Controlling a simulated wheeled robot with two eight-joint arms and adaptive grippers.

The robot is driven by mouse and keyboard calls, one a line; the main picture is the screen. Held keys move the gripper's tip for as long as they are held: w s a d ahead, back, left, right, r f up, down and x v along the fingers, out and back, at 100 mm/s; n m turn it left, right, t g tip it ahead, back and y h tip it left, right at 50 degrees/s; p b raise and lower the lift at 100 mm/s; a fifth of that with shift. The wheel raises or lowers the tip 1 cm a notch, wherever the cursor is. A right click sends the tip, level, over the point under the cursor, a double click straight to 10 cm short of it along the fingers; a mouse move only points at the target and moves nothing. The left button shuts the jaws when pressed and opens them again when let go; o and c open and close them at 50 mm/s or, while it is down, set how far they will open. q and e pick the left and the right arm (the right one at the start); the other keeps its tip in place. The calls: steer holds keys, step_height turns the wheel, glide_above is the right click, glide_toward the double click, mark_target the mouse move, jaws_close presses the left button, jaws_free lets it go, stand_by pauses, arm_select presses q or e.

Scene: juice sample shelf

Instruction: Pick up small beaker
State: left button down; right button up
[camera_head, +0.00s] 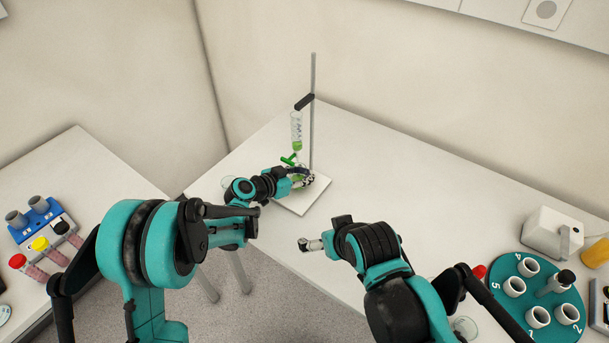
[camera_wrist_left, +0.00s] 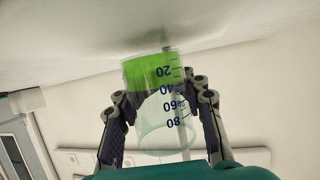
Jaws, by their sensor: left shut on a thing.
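The small beaker (camera_wrist_left: 155,105) is clear, with graduation marks and green liquid in its base end. It fills the middle of the left wrist view, which shows the scene upside down. My left gripper (camera_wrist_left: 160,118) has a finger on each side of the beaker and is shut on it. In the head view this gripper (camera_head: 303,178) is over the white stand base (camera_head: 303,203), below the green tap, and mostly hides the beaker. I cannot tell whether the beaker touches the base. My right gripper (camera_head: 311,244) is apart from it, over the front table area; its jaw opening is unclear.
A metal rod (camera_head: 313,110) holds a clear tube (camera_head: 296,127) with green liquid and a green tap (camera_head: 288,160) close to my left gripper. Clear glassware (camera_head: 227,181) stands left. A teal round rack (camera_head: 508,308) and a white device (camera_head: 549,234) occupy the right. The table centre is clear.

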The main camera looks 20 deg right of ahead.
arm_select(q)
steer(key=s+a, duration=0.2)
steer(key=a, duration=0.3)
steer(key=s+a+p, duration=0.1)
steer(key=s+a, duration=0.2)
steer(key=a, duration=0.2)
steer(key=s+a+p, duration=0.1)
steer(key=s+a, duration=0.2)
steer(key=a, duration=0.3)
steer(key=shift+a+r, duration=0.1)
